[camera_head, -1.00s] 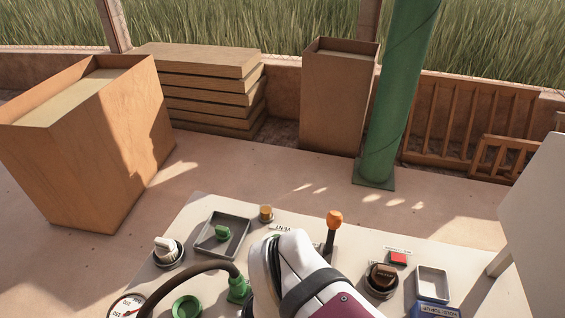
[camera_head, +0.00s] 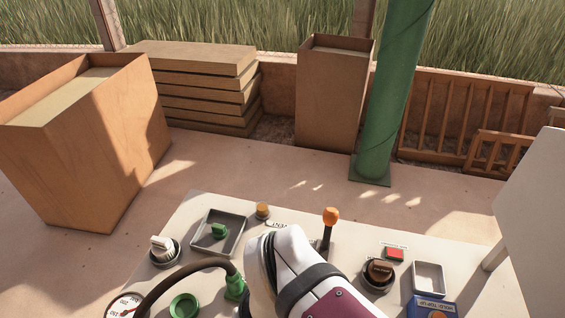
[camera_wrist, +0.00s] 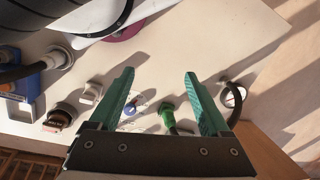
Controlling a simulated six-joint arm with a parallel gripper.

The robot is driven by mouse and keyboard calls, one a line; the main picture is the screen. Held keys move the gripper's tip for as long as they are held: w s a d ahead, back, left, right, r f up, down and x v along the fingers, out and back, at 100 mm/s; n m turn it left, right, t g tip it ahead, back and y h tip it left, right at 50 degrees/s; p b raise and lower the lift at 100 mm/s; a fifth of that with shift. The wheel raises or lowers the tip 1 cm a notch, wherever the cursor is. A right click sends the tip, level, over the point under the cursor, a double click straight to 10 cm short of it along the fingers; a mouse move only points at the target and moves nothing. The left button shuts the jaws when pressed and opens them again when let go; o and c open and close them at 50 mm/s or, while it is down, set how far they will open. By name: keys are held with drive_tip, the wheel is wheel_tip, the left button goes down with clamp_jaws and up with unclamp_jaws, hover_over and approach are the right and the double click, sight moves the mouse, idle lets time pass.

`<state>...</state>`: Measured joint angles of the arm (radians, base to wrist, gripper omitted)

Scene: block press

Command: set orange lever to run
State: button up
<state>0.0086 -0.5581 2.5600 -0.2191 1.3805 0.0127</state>
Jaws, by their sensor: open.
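The orange lever (camera_head: 330,216) has an orange ball knob on a dark stem. It stands on the pale control panel (camera_head: 470,262), beyond and right of my white and maroon arm; its base is partly hidden. I cannot read a run mark near it. My gripper (camera_wrist: 160,78) shows in the wrist view as two green fingers, spread apart with nothing between them. The fingers are over the panel, and I cannot make out the orange lever in that view. In the head view the fingertips are hidden behind the arm.
A black knob (camera_head: 379,272), red button (camera_head: 395,253) and empty grey tray (camera_head: 429,278) lie right of the lever. A yellow button (camera_head: 262,211), white knob (camera_head: 164,249) and hose (camera_head: 190,268) lie left. A white board (camera_head: 535,215) stands at the right edge.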

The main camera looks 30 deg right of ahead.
drive_tip(key=shift+m, duration=0.4)
drive_tip(key=w+d+r, duration=0.1)
drive_tip(key=w+d, duration=0.1)
drive_tip(key=w, duration=0.1)
drive_tip(key=w+d+r, duration=0.2)
drive_tip(key=w, duration=0.2)
drive_tip(key=w+d+r, duration=0.1)
drive_tip(key=w+d, duration=0.1)
drive_tip(key=w, duration=0.2)
drive_tip(key=shift+w+d+r, duration=0.1)
drive_tip(key=shift+r, duration=0.3)
drive_tip(key=m+t, duration=0.1)
drive_tip(key=t, duration=0.1)
hover_over(334, 211)
drive_tip(key=s+d, duration=0.2)
drive_tip(key=d, duration=0.1)
drive_tip(key=x, duration=0.2)
drive_tip(key=shift+y, duration=0.3)
drive_tip(key=x, duration=1.5)
drive_tip(key=shift+s+d+f, duration=0.15)
drive_tip(key=shift+s+f, duration=0.1)
drive_tip(key=shift+s, duration=0.05)
drive_tip(key=shift+f, duration=0.4)
clamp_jaws()
